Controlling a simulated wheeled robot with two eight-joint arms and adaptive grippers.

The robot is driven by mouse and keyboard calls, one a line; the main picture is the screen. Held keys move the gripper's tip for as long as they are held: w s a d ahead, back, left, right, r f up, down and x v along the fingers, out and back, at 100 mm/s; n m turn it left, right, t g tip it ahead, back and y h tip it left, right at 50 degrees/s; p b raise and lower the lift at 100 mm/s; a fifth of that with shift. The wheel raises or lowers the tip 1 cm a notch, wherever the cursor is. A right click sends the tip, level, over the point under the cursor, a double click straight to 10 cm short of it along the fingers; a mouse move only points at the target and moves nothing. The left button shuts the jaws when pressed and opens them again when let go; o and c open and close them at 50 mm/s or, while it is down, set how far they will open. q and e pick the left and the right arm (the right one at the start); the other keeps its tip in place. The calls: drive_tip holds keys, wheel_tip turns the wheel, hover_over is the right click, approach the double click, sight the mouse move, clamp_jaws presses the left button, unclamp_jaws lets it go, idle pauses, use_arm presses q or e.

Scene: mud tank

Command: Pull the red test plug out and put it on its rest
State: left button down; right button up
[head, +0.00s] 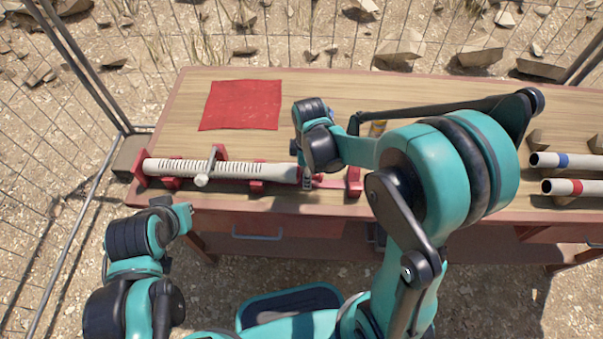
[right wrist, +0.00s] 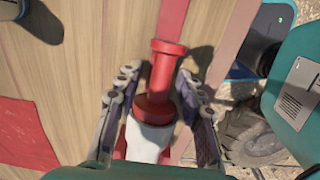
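A white slotted tube (head: 235,170) lies level in a red cradle (head: 354,182) at the bench's front left. The red plug (right wrist: 160,85) sits in the tube's white end (right wrist: 147,140), with its flanged head sticking out; in the head view my right gripper mostly hides it. My right gripper (head: 307,180) is at the tube's right end. In the right wrist view its fingers (right wrist: 158,85) stand apart on either side of the plug, with gaps showing. My left gripper (head: 182,212) is in front of the bench, left; its fingers are unclear. I cannot identify the plug's rest.
A red cloth (head: 241,104) lies flat behind the tube. A clamp handle (head: 203,180) crosses the tube. Two white pipes with blue (head: 564,160) and red (head: 575,187) bands rest on blocks at the right. The wooden top (head: 330,88) behind is mostly clear.

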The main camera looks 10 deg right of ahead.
clamp_jaws()
drive_tip(key=shift+s+d, duration=0.25)
drive_tip(key=shift+d, duration=0.55)
drive_tip(key=shift+s+d, duration=0.2)
drive_tip(key=shift+d, duration=0.6)
drive_tip(key=shift+s+d, duration=0.25)
drive_tip(key=shift+d, duration=0.55)
wheel_tip(320, 180, up, 8)
drive_tip(key=p, duration=0.6)
drive_tip(key=shift+f, duration=0.25)
